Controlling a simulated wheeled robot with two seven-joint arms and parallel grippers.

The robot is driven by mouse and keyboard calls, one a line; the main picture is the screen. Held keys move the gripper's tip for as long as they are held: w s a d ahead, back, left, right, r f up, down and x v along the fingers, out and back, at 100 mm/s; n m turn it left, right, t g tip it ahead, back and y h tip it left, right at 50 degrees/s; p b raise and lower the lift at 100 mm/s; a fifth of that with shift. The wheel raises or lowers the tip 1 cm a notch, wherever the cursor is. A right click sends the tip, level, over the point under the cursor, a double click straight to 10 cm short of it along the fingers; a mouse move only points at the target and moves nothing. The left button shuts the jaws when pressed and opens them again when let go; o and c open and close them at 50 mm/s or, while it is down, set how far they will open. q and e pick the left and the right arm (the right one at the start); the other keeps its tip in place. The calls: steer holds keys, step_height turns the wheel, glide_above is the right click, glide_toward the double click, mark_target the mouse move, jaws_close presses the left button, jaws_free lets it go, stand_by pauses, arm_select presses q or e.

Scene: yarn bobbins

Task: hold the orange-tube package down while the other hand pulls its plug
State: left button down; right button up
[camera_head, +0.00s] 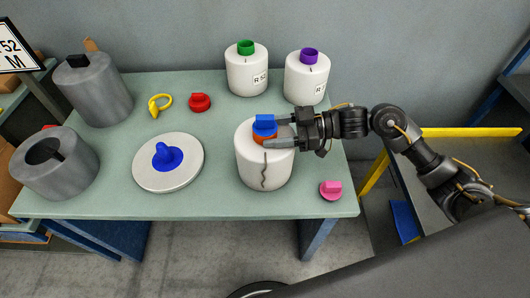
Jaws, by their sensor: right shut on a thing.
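The orange-tube package (249,168) is a white cylinder with a dark wavy line on its front. It stands upright near the table's front right. Its orange tube (258,136) sticks up from the top, with the blue plug (264,121) seated in it. My right gripper (273,132) comes in from the right, level with the tube. Its two fingers lie on the far and near sides of the orange tube, shut on it. The fingers partly hide the tube. My left gripper is not in view.
Two white packages, with a green tube (246,47) and a purple tube (309,56), stand at the back. A white disc (188,178) with a blue knob, grey cylinders (99,92), and yellow (159,104), red (199,102) and pink (330,190) pieces are also on the table (215,200).

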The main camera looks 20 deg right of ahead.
jaws_close()
steer(key=shift+w+r, duration=0.1)
steer(key=shift+r, duration=0.05)
steer(key=shift+r, duration=0.1)
steer(key=shift+r, duration=1.15)
steer(key=s+a+r+p, duration=0.4)
steer(key=s+r+p, duration=0.4)
steer(key=s, duration=0.5)
steer(key=shift+s+r, duration=0.3)
steer(key=shift+r, duration=0.95)
